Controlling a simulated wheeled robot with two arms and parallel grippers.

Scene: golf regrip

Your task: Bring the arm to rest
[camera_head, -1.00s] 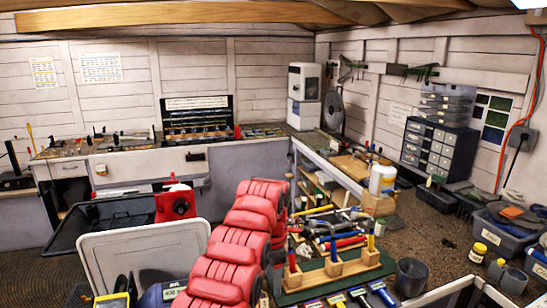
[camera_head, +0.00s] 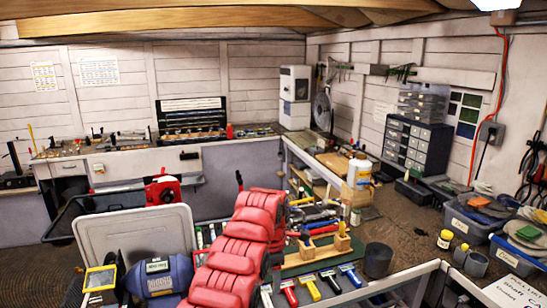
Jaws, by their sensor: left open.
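My left arm (camera_head: 238,245), made of red padded links, rises from the bottom middle and bends over near its top. My left gripper (camera_head: 272,262) is only partly seen as a dark shape below the bend. It is open, and the red links hide most of its fingers. No object shows between them. It is beside the green mat (camera_head: 300,270) with wooden blocks; I cannot tell whether it touches anything. My right arm and gripper are not in view.
Putters or brushes with coloured heads (camera_head: 328,280) lie in front of the mat. A white bottle (camera_head: 358,172) and a dark cup (camera_head: 378,260) stand to the right. A blue drum-shaped machine (camera_head: 160,277) and a pale panel (camera_head: 135,232) are left of the arm.

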